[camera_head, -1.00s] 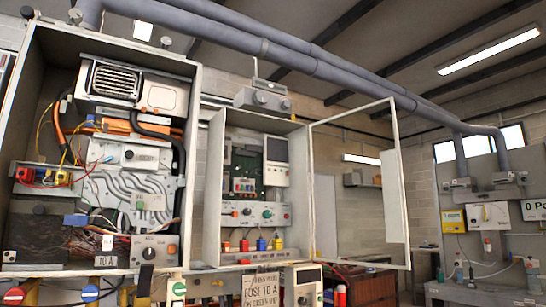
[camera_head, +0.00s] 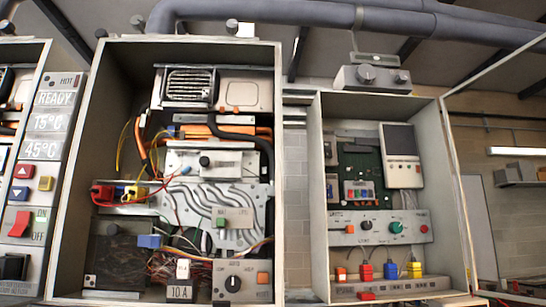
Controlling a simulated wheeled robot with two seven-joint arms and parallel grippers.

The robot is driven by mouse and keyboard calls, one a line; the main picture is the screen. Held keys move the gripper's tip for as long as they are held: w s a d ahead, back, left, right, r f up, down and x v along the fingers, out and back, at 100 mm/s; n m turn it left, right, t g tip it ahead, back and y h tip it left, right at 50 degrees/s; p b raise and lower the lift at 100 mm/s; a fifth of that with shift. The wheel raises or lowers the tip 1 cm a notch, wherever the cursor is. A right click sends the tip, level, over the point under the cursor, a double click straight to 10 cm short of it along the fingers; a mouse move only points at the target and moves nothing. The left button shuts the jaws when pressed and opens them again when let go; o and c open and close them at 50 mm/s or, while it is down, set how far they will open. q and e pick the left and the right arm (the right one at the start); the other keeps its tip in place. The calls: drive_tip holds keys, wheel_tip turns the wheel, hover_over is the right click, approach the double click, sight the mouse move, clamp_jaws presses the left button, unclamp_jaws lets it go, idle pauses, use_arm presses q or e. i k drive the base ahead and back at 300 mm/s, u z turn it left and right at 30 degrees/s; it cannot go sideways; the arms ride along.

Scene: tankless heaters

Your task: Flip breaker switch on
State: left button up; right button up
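A small white switch (camera_head: 183,268) sits above a "10 A" label (camera_head: 179,292) at the bottom of the large open cabinet (camera_head: 95,120). I take it for the breaker switch, but its on or off position is too small to tell. A red rocker switch (camera_head: 19,223) marked ON and OFF is on the grey panel at the left edge. To the right of the white switch is a grey box with a black rotary knob (camera_head: 233,284). Neither of my grippers is in view.
A smaller open cabinet (camera_head: 318,200) with knobs and coloured plugs stands to the right, its door frame (camera_head: 456,190) swung open. Loose wires (camera_head: 180,262) crowd the white switch. Large grey pipes (camera_head: 270,12) run overhead.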

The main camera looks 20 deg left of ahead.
sight(328, 148)
drive_tip(key=u, duration=0.25)
drive_tip(key=i, duration=0.2)
drive_tip(key=u, duration=2.5)
drive_tip(key=k, duration=0.75)
drive_tip(key=z, duration=1.3)
